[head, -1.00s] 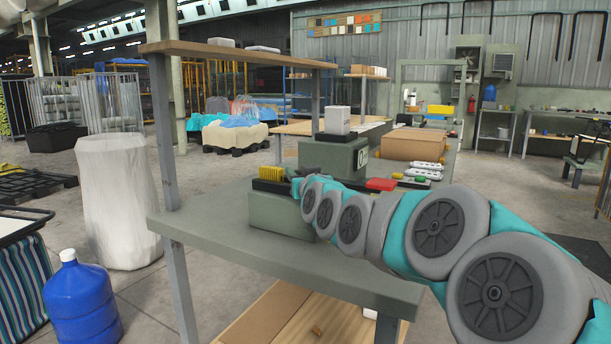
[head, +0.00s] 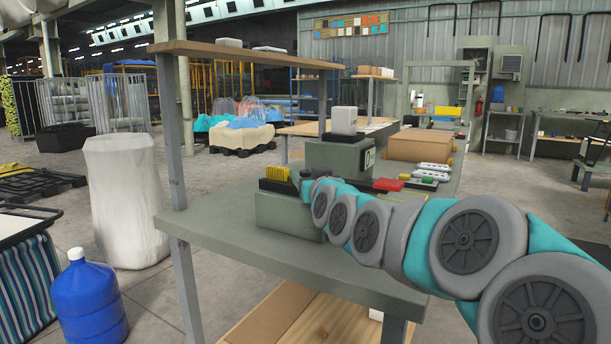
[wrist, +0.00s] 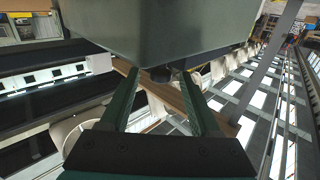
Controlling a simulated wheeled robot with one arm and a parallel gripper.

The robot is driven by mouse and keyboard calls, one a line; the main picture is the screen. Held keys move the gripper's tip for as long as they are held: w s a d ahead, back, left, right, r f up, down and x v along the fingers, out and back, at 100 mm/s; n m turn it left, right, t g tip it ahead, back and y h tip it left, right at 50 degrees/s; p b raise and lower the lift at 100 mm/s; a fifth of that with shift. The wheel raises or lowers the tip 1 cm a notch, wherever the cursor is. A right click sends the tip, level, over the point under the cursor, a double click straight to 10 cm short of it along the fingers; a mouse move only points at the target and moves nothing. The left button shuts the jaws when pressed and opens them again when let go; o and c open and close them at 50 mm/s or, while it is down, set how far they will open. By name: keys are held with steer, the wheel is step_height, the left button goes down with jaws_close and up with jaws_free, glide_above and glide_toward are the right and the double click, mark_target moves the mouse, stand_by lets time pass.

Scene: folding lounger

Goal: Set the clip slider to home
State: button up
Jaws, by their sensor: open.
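A grey-green box (head: 290,213) stands on the bench, with a dark strip and a yellow ribbed piece (head: 275,173) on its top. I cannot tell which part is the clip slider. My arm reaches in from the right to this box; the gripper itself is not clearly seen in the head view. In the wrist view, my gripper (wrist: 158,88) is open, its two green fingers apart. A grey-green box (wrist: 155,28) fills the top of that view, just beyond the fingertips. A small dark knob (wrist: 160,74) shows at its edge, between the fingers; nothing is gripped.
The bench top (head: 225,232) is clear at front left. A larger green box (head: 335,155) with a white block (head: 344,121) stands behind. A red piece (head: 387,185), a cardboard box (head: 420,145) and white strips lie farther right. A bench post (head: 171,130) rises at left.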

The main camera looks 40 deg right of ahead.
steer(key=shift+b+v, duration=0.45)
steer(key=shift+v, duration=2.4)
